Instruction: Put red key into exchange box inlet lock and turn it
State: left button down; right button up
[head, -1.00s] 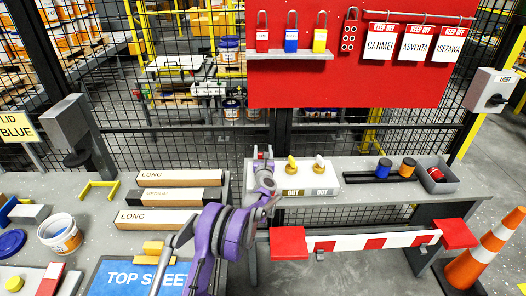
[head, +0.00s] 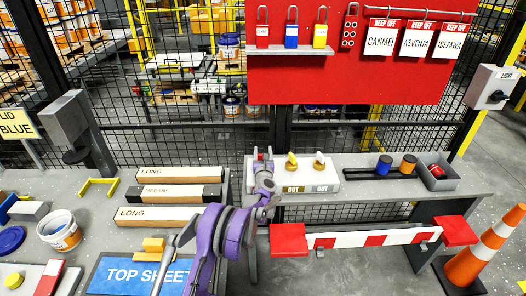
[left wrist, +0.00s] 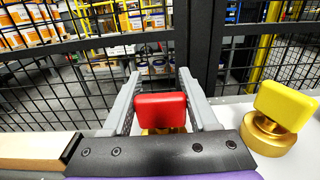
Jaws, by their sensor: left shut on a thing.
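The white exchange box (head: 305,177) stands at the left end of the grey bench. My left gripper (head: 263,158) is at the box's left part, shut on the red key. In the left wrist view the red key (left wrist: 161,110) is between the two grey fingers (left wrist: 160,105). Brass shows just below it; I cannot tell how deep the key sits. The yellow key (left wrist: 286,104) is to its right. My right gripper is not in view.
Cardboard boxes (head: 180,175) lie on the table at left. A grey bin (head: 437,178) and blue and orange cylinders stand right on the bench (head: 380,195). A red-white barrier (head: 372,238) crosses in front. Mesh fence stands behind.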

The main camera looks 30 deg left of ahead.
pick_arm(q)
jog(key=shift+f, duration=0.15)
jog(key=shift+c, duration=0.5)
grip_release()
jog(key=shift+s, duration=0.1)
jog(key=b+v, duration=0.2)
jog(key=v, duration=0.8)
jog(key=shift+s+d, duration=0.2)
jog(key=shift+s, duration=0.1)
